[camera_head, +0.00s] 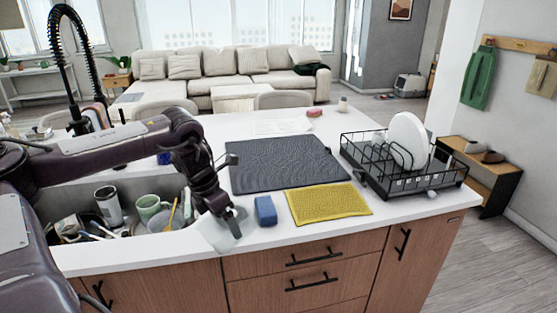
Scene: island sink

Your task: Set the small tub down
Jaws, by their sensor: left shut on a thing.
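The small tub (217,236) is pale and whitish, hard to tell from the white counter behind it. My left gripper (231,213) points down at the right end of the sink and is shut on the tub near its upper edge. The tub is by the counter's front edge, left of the blue sponge. I cannot tell whether its base touches the counter. My right gripper is not in view.
A blue sponge (265,211) sits close to the right of my gripper, beside a yellow cloth (328,203). A dark drying mat (284,163) lies behind. A black dish rack (414,183) holds white plates. The sink (160,190) contains several cups and utensils.

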